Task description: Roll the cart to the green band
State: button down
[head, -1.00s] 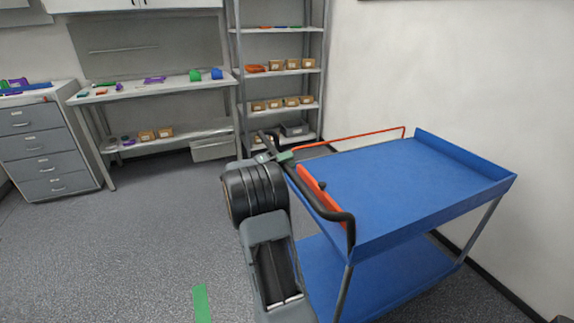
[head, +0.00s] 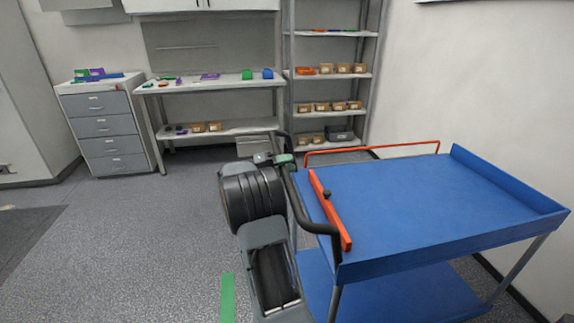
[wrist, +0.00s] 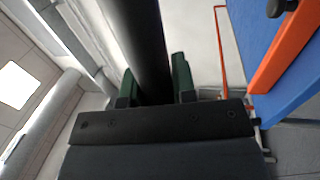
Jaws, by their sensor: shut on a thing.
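The blue two-shelf cart (head: 430,195) stands at the right of the head view, with a black push handle (head: 318,227) along its near left end and an orange bar (head: 331,212) beside it. My gripper (head: 273,159) is shut on the black handle near its far end. The wrist view shows the handle (wrist: 138,45) as a thick black tube between the green fingers of my gripper (wrist: 155,85). The green band (head: 227,298) lies on the floor at the bottom of the head view, left of the cart and my arm. Its lower end is cut off by the frame.
A grey drawer cabinet (head: 106,125), a workbench (head: 215,88) and a shelf rack (head: 300,100) stand along the back wall. A white wall is to the cart's right. The grey floor (head: 130,235) at left is clear, with a dark mat (head: 25,232) at the far left.

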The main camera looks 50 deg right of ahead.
jog(key=c, duration=0.9)
grip_release()
jog(key=shift+w, duration=0.1)
jog(key=shift+a, duration=0.1)
jog(key=p+v, duration=0.6)
jog(key=p, duration=0.1)
jog(key=p+v, duration=0.7)
jog(key=shift+w+r, duration=0.2)
jog(key=shift+w, duration=0.05)
jog(key=shift+a+f+p, duration=0.25)
jog(key=shift+f+p, duration=0.05)
jog(key=shift+p, duration=0.55)
